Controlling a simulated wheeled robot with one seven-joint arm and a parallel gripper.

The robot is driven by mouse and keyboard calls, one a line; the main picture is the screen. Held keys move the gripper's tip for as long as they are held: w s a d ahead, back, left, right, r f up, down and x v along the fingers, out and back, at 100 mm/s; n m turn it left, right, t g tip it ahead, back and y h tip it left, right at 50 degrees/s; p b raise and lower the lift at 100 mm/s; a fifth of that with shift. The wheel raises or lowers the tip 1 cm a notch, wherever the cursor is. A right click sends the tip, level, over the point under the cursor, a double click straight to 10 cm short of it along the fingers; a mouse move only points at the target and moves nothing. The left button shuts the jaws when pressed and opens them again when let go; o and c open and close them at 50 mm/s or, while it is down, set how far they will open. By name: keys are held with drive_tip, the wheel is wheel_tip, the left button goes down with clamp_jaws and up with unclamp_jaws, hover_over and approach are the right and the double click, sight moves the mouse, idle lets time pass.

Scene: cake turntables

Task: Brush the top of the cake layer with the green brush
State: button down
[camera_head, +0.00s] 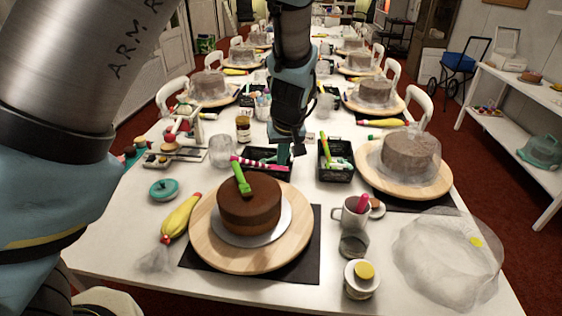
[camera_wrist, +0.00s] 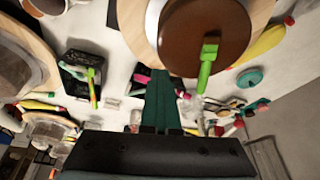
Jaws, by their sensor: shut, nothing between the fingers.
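The brown cake layer (camera_head: 262,203) sits on a white disc on a round wooden turntable (camera_head: 210,240). The green brush (camera_head: 241,181) lies on top of the cake near its left back part. In the wrist view the brush (camera_wrist: 207,64) rests on the brown cake (camera_wrist: 190,30), its handle reaching past the cake's edge. My gripper (camera_head: 284,157) hangs behind the cake, above a black tray, apart from the brush. Its teal fingers (camera_wrist: 160,78) are together with nothing between them. The brush's bristle end is hard to make out.
Two black trays (camera_head: 335,175) with colourful tools stand behind the cake. A yellow piping bag (camera_head: 181,215) lies left, a mug (camera_head: 350,215) and jar stand right. A covered cake (camera_head: 410,157) on another turntable is at back right, with a clear cover (camera_head: 446,262) in front.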

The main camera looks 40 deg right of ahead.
drive_tip(key=shift+w+d, duration=1.45)
drive_tip(key=shift+w, duration=0.15)
wheel_tip(320, 180, up, 7)
idle(0.5)
